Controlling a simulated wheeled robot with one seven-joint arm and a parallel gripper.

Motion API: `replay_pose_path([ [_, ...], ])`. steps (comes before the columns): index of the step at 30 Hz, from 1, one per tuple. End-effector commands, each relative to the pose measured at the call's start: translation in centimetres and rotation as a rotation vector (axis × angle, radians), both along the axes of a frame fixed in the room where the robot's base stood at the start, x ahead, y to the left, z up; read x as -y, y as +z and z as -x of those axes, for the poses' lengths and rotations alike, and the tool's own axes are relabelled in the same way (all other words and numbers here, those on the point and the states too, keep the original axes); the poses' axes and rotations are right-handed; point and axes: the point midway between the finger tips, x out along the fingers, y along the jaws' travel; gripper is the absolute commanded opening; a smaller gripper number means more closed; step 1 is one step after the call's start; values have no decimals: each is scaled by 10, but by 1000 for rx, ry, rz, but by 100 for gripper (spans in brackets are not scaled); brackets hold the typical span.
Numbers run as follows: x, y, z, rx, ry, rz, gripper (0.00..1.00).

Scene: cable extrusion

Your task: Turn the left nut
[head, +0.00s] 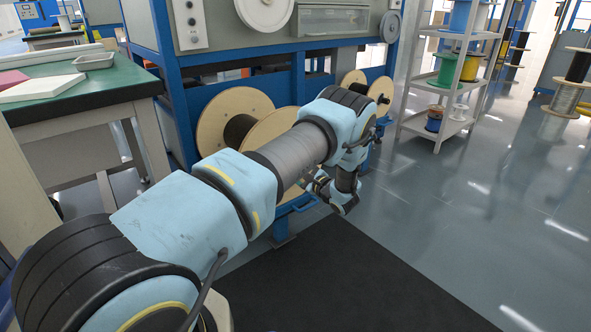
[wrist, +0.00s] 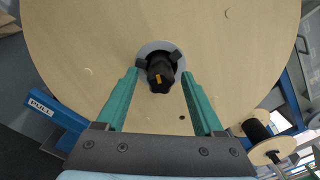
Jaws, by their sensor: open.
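The nut (wrist: 160,73) is a black knob with a yellow mark, at the centre of a large wooden reel (wrist: 95,45) in the wrist view. A pale grey disc and dark lugs show around it. My gripper (wrist: 160,88) is open, with its two green fingers on either side of the nut in the picture and apart from it. Whether the fingertips reach as far as the nut is hard to tell. In the head view the left reel (head: 223,106) stands in the blue machine frame. My arm hides part of it, and the nut is not visible there.
A blue bar marked PULL (wrist: 50,110) is at the left in the wrist view. A smaller reel (wrist: 262,138) is at the right. In the head view, a green-topped table (head: 95,90) stands left and a grey shelf (head: 445,85) stands right.

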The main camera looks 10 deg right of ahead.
Motion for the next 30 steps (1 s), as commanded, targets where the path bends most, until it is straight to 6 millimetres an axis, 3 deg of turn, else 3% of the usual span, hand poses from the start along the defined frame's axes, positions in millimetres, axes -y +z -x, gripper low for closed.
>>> replay_pose_path([
  [7,6,1,11,-1,-2,0,69],
  [21,41,1,87,-1,-1,-1,69],
  [30,46,0,98,0,0,-1,69],
])
